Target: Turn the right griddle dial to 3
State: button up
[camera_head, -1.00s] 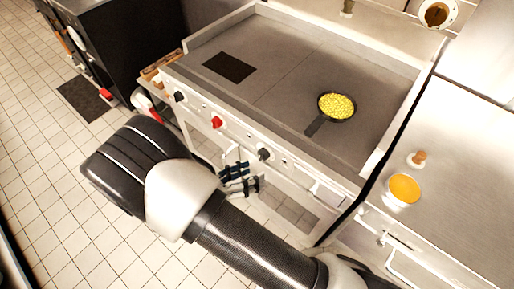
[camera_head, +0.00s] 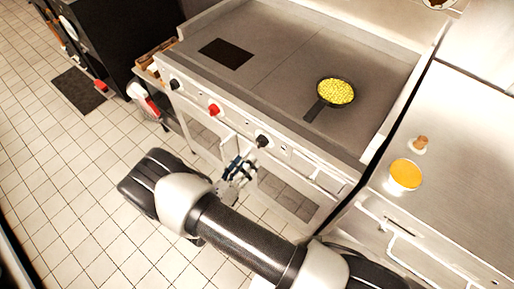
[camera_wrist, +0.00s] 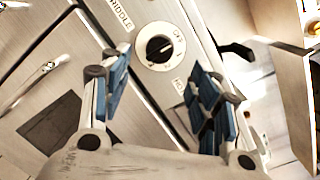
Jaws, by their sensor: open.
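The right griddle dial (camera_head: 262,141) is a black knob on the pale front panel, the rightmost of the knobs in the head view. In the wrist view the dial (camera_wrist: 160,48) is a black knob with a light pointer line on a white round plate, beside a label ending in "DDLE". My gripper (camera_head: 240,167) is just below and left of the dial in the head view. In the wrist view my gripper (camera_wrist: 160,80) is open, its blue-padded fingers apart and empty, with the dial beyond and between them, seemingly untouched.
A red knob (camera_head: 214,110) and another black knob (camera_head: 176,84) sit further left on the panel. A pan of yellow food (camera_head: 335,92) stands on the griddle (camera_head: 285,60). A yellow-filled container (camera_head: 405,175) is on the right counter. Door handles project below the panel.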

aim_at(258, 146)
jog(key=b+x, duration=0.1)
jog(key=x, duration=0.7)
jog(key=c, duration=1.1)
jog(key=shift+o, duration=0.2)
